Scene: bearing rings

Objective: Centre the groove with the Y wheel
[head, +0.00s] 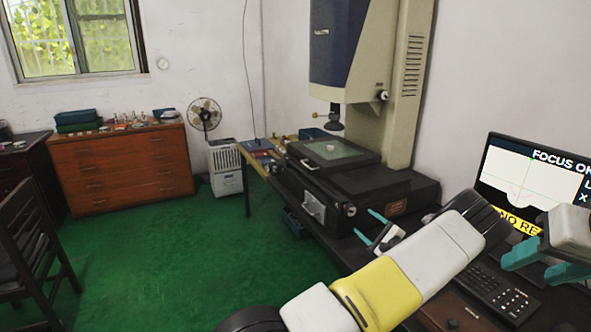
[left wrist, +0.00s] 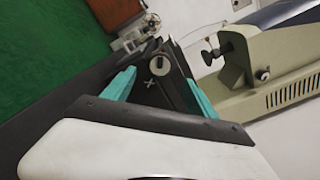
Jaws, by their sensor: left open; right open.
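The measuring machine's stage (head: 335,152) carries a glass plate and has a round knob (head: 350,210) at its front right. In the left wrist view a round knob (left wrist: 159,64) with a dark slot sits on a dark face, beside a white mark that looks like an X. The monitor (head: 530,172) shows a pale groove outline near green crosshair lines. My right gripper (head: 535,264) is open at the right edge.
The monitor reads "FOCUS OK" above a partly covered yellow banner. A keypad (head: 497,293) lies below it. The machine's column and lens (head: 334,120) rise over the stage. A fan (head: 204,114) and wooden drawers (head: 122,170) stand far back. Green floor is open at left.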

